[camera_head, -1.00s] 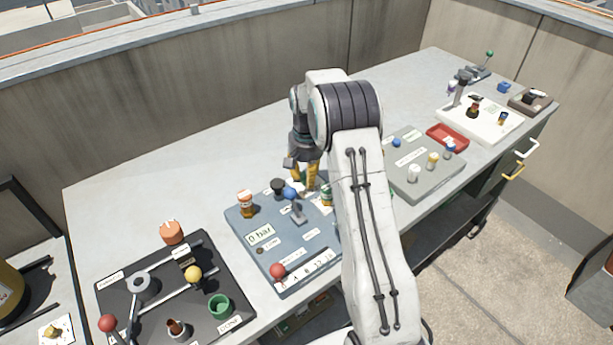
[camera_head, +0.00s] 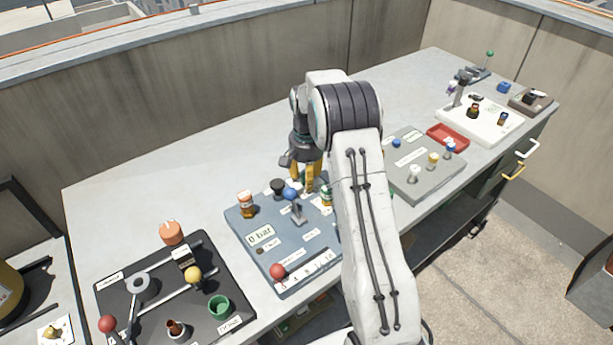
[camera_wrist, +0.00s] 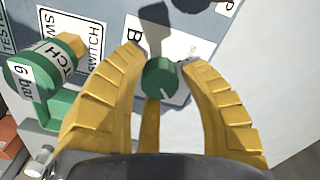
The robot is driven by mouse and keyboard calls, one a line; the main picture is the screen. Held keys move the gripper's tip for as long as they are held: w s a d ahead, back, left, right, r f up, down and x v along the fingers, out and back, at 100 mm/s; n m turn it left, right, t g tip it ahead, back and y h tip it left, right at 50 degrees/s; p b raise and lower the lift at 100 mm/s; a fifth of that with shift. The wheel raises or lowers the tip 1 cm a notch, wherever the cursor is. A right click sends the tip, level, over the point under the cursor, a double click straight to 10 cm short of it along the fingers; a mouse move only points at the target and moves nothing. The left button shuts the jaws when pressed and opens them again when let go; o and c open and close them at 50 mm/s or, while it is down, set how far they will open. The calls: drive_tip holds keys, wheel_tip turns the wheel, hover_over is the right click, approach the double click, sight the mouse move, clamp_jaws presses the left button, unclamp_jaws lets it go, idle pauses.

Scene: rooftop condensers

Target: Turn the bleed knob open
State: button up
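A small round green knob (camera_wrist: 160,77) with a white line on its face shows in the wrist view. It stands beside a white label beginning with "B", the rest of which is hidden. My gripper (camera_wrist: 163,62) has its yellow fingers spread on both sides of the knob. The fingertips are very close to it; I cannot tell whether they touch. In the head view my gripper (camera_head: 306,182) is over the back right part of the blue-grey panel (camera_head: 262,225), and the small green knob cannot be made out there.
A green fitting (camera_wrist: 40,75) marked "6 bar" stands left of my gripper in the wrist view. A blue ball-topped lever (camera_head: 290,194) and a black knob (camera_head: 278,187) stand close by. A grey board (camera_head: 425,180) lies to the right. The bench behind is clear.

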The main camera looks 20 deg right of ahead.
drive_tip(key=o, duration=0.3)
drive_tip(key=shift+o, duration=0.2)
drive_tip(key=shift+r, duration=0.1)
wheel_tip(320, 180, up, 12)
idle(0.5)
idle(0.5)
